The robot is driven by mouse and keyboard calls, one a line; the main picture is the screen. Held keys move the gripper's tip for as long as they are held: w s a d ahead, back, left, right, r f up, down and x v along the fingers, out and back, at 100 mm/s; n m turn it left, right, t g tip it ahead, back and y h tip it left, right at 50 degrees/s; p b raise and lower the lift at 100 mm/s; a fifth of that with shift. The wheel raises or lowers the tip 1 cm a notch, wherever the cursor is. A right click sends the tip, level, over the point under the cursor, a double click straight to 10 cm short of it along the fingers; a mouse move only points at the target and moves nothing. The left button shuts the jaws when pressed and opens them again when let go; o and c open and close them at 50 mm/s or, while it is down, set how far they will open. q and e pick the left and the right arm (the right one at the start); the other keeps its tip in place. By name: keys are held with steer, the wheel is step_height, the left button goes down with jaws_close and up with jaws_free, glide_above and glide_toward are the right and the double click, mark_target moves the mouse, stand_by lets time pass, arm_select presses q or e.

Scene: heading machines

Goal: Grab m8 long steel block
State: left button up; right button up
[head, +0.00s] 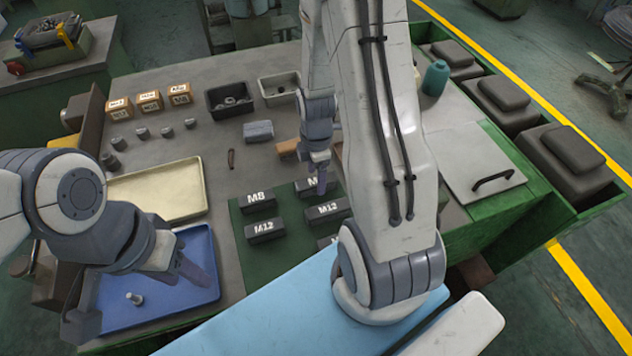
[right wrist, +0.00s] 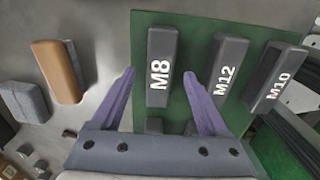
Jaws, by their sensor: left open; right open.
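A dark grey block marked M8 (right wrist: 160,68) stands out in the right wrist view, lying on the green mat (right wrist: 195,85). It shows between the fingers of my right gripper (right wrist: 175,75), which is open and empty. In the head view, my right gripper (head: 318,182) hangs over the right column of blocks and partly hides a block's label (head: 305,188). Another M8 block (head: 257,202) lies to its left. My left gripper (head: 185,272) is open over the blue tray (head: 212,255).
Blocks marked M12 (head: 328,209) and M10 (right wrist: 272,80) lie close beside the M8 block. A brown block (right wrist: 57,72) and grey block (right wrist: 22,101) lie off the mat. Dark (head: 215,112) and light bins stand at the back. A bolt (head: 134,298) is in the blue tray.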

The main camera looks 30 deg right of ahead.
steer(key=shift+f, duration=1.4)
jaws_close()
steer(key=shift+w, duration=0.1)
